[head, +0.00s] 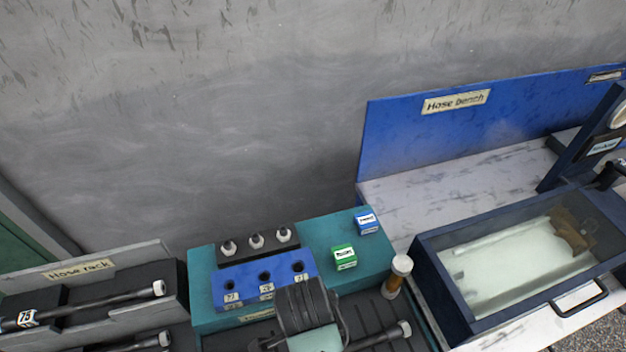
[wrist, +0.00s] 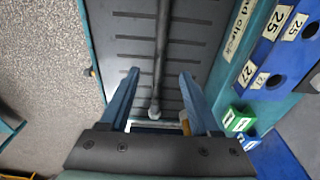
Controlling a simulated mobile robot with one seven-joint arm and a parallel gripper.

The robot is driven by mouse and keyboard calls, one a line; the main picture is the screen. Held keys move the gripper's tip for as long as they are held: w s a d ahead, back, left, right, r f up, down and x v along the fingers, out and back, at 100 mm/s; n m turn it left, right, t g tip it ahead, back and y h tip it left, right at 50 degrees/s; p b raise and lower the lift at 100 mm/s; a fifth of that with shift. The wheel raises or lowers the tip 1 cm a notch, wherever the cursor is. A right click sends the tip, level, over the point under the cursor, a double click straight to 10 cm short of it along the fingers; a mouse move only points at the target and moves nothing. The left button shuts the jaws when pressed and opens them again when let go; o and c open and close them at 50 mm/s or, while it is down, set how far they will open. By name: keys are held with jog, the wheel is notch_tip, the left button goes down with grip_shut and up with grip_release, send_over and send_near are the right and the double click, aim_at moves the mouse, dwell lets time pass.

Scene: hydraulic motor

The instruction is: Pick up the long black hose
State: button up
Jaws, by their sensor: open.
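A black hose (wrist: 162,45) with a silver end fitting lies on a dark grooved tray (wrist: 120,25) in the wrist view. It runs between the two blue fingers of my gripper (wrist: 159,74), which is open with a gap on each side of the hose. In the head view the right part of this hose (head: 375,340) and its silver end show at the bottom, partly behind my dark wrist. Other black hoses (head: 125,299) with silver ends lie in the hose rack (head: 150,255) at the left. I cannot compare their full lengths.
A teal bench (head: 320,235) carries a blue block with holes (head: 235,287), several fittings, a green box (head: 344,256) and a blue box (head: 367,222). An amber bottle (head: 394,284) stands at the tray's right. A clear-lidded bin (head: 515,260) is on the hose bench.

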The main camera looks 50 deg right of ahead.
jog(key=f, duration=0.7)
jog(key=d+f, duration=0.1)
jog(key=f, duration=0.2)
jog(key=shift+s+f, duration=0.2)
jog(key=shift+s, duration=0.1)
grip_shut()
dwell(1.0)
